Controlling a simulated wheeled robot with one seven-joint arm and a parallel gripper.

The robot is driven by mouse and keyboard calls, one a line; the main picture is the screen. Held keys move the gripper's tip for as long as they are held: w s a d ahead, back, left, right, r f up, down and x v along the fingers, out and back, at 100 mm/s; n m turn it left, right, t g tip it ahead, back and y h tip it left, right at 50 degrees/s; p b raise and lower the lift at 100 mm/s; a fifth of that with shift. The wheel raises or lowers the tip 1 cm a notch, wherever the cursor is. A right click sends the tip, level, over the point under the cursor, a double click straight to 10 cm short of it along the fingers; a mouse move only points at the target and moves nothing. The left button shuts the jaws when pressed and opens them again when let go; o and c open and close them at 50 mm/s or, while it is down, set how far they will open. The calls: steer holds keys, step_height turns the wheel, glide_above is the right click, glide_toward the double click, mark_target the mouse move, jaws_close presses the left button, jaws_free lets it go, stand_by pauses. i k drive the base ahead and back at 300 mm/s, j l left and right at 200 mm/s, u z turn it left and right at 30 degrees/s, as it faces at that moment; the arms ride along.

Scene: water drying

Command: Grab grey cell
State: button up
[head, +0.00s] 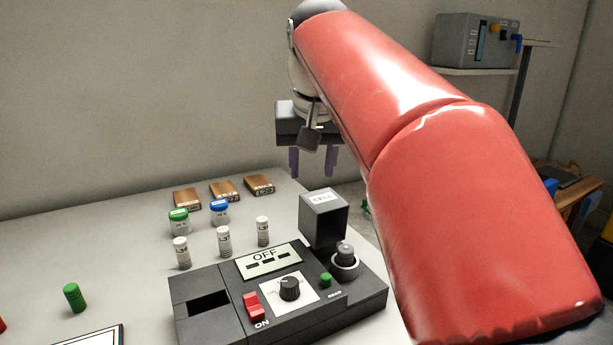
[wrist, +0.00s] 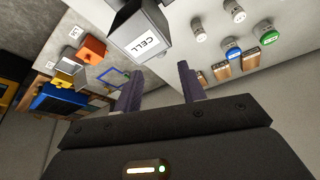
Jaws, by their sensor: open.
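A grey box-shaped cell (head: 324,224) with a white "CELL" label stands at the back right corner of the dark instrument (head: 200,330). It also shows in the wrist view (wrist: 155,43), at the top, just beyond the fingers. My gripper (head: 313,162) is open and empty, with its fingers pointing down. In the head view it appears above and slightly behind the cell, apart from it. In the wrist view the two purple fingers of my gripper (wrist: 160,82) are spread with nothing between them.
The instrument display (head: 269,260) reads OFF. A dark round knob piece (head: 345,257) stands beside the cell. Several white vials (head: 224,241), green and blue capped jars (head: 220,211) and wooden boxes (head: 224,190) stand to the left. A green cylinder (head: 75,297) stands at the far left.

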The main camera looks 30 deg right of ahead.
mark_target(345, 259)
steer(key=k, duration=1)
